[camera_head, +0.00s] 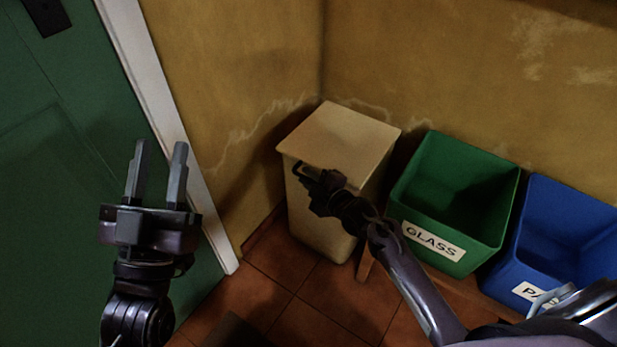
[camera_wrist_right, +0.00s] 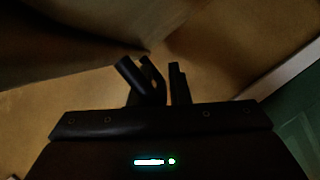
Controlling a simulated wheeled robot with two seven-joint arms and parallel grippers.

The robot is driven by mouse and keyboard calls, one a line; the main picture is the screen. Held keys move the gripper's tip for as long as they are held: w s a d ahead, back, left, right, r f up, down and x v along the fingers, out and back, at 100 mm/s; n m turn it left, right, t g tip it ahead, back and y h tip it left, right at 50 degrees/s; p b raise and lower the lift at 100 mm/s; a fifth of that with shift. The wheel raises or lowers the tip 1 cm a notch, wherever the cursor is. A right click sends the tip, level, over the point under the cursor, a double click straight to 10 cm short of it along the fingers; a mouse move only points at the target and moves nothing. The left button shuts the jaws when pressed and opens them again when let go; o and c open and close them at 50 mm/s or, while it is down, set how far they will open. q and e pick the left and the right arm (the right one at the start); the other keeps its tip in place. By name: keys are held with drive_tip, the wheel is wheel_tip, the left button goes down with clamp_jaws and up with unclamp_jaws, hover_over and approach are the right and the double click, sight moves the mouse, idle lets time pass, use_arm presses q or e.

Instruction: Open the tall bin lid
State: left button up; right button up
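The tall bin (camera_head: 325,215) is cream-coloured and stands in the corner against the yellow wall. Its flat square lid (camera_head: 340,138) lies shut on top. My right gripper (camera_head: 305,172) is at the lid's front edge, overlapping it in the head view; whether it touches cannot be told. In the dark right wrist view its fingers (camera_wrist_right: 166,82) show a gap with nothing clearly held, and a pale surface, likely the bin, fills the upper left. My left gripper (camera_head: 157,165) is open and empty, raised in front of the green door.
A green bin (camera_head: 433,240) labelled GLASS and a blue bin (camera_head: 535,255) stand open to the right of the tall bin. The green door (camera_head: 60,130) with its white frame (camera_head: 165,110) is at left.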

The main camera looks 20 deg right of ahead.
clamp_jaws()
